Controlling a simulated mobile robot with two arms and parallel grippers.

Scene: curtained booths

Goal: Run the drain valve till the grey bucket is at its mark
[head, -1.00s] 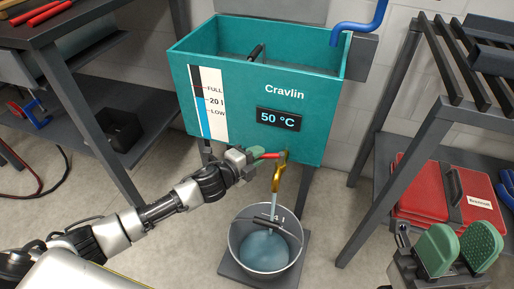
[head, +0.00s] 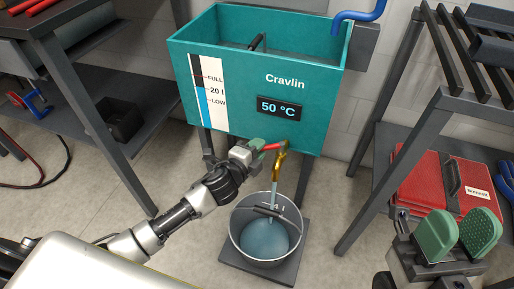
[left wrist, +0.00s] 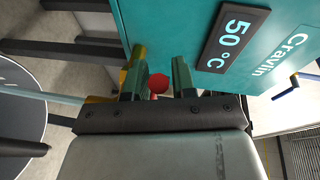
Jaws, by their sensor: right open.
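The teal Cravlin tank (head: 235,110) has a brass drain valve (head: 281,160) at its lower front with a red handle (head: 273,147). Water streams from the spout into the grey bucket (head: 236,232), where bluish water (head: 265,241) lies. My left gripper (head: 259,149) is at the handle. In the left wrist view the handle's round red end (left wrist: 158,84) sits between the fingers (left wrist: 159,82), filling nearly all the gap. My right gripper (head: 459,237) is open and empty at the lower right, away from the tank.
The bucket stands on a dark flat base (head: 288,268). The tank gauge (head: 208,92) shows blue below FULL, and its display (head: 281,107) reads 50 °C. A rack with a red case (head: 428,184) is at right. A dark shelf (head: 75,125) is at left.

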